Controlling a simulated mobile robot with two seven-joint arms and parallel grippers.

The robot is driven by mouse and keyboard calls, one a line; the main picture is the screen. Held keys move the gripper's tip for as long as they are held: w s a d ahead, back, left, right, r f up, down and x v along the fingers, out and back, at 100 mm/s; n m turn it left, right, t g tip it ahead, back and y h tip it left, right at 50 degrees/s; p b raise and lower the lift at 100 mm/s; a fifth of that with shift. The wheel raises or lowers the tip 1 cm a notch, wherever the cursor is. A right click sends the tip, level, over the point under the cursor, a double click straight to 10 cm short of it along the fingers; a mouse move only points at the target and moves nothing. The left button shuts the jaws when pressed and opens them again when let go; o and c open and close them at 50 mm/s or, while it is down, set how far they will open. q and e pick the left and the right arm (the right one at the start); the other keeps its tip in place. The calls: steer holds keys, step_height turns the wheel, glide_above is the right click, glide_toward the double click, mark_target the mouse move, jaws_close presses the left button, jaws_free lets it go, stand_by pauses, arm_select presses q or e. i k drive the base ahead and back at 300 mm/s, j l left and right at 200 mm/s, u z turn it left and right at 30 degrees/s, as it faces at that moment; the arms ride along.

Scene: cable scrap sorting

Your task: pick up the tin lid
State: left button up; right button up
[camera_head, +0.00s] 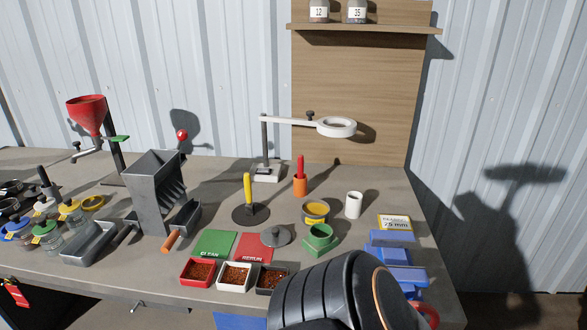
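A grey round lid with a small knob (275,236), which looks like the tin lid, lies at the back edge of the red mat marked RERUN (253,249). Just right of it stands a green cup-like holder (320,238), apart from the lid. A round tin with a yellow top (316,211) stands behind them. A large black arm link of mine fills the bottom centre and hides the table's front there. Neither of my grippers shows in this view.
Red, white and dark trays of granules (235,276) stand in front of the mats. A green mat (214,244) lies left. A magnifier lamp (337,126) and white cup (353,204) stand behind. Blue blocks (397,256) lie right; a grey hopper (152,190) stands left.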

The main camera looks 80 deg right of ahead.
mark_target(275, 237)
steer(key=i+z, duration=0.15)
steer(key=z, duration=0.25)
steer(key=i+z, duration=0.15)
steer(key=z, duration=0.3)
steer(key=i+j+z, duration=0.1)
steer(key=z, duration=0.3)
steer(key=i+j, duration=0.05)
